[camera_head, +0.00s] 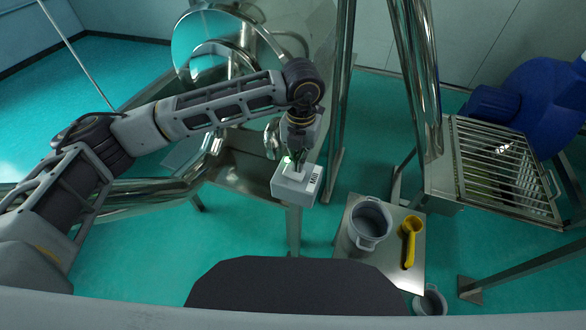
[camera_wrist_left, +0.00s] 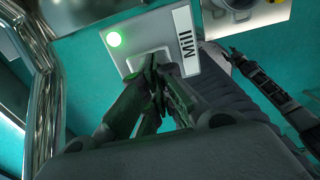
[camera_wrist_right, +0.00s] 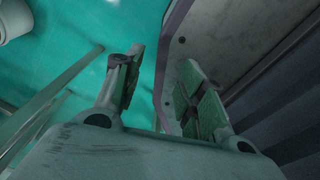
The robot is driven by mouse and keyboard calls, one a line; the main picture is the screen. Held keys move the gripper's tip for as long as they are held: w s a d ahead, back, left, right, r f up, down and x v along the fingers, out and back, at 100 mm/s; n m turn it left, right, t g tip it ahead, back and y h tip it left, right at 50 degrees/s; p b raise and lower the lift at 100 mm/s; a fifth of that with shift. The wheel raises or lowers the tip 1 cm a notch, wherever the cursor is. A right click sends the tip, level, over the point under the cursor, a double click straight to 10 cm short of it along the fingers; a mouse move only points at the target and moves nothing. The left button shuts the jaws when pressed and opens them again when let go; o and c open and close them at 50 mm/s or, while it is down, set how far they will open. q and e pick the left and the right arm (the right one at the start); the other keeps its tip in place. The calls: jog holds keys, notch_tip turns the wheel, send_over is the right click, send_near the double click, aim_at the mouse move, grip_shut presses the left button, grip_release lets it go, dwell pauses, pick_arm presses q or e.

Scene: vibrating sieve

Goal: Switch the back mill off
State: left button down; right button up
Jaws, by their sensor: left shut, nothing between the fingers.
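The mill switch box (camera_head: 294,186) is a small light-grey box labelled "Mill", on a post near the middle of the head view. It also shows in the left wrist view (camera_wrist_left: 206,88), with a lit green light (camera_wrist_left: 114,39) at one corner. My left gripper (camera_head: 297,160) points down at the top of the box. Its fingertips (camera_wrist_left: 157,70) are shut and empty, at the raised switch plate in the middle of the box; whether they touch it I cannot tell. My right gripper (camera_wrist_right: 158,75) shows only in the right wrist view, open and empty.
Shiny metal mill machinery (camera_head: 215,50) stands behind my left arm. A small table (camera_head: 405,275) holds a grey pot (camera_head: 369,222) and a yellow scoop (camera_head: 409,240). A slatted metal sieve box (camera_head: 445,175) and a blue machine (camera_head: 540,100) are at the right. Metal posts rise between.

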pick_arm(q)
jog(key=shift+r, duration=0.7)
jog(key=shift+r+p, duration=0.55)
jog(key=shift+r, duration=0.6)
pick_arm(e)
jog(key=shift+a+r, duration=0.5)
jog(key=shift+r, duration=0.15)
jog(key=shift+d, duration=0.2)
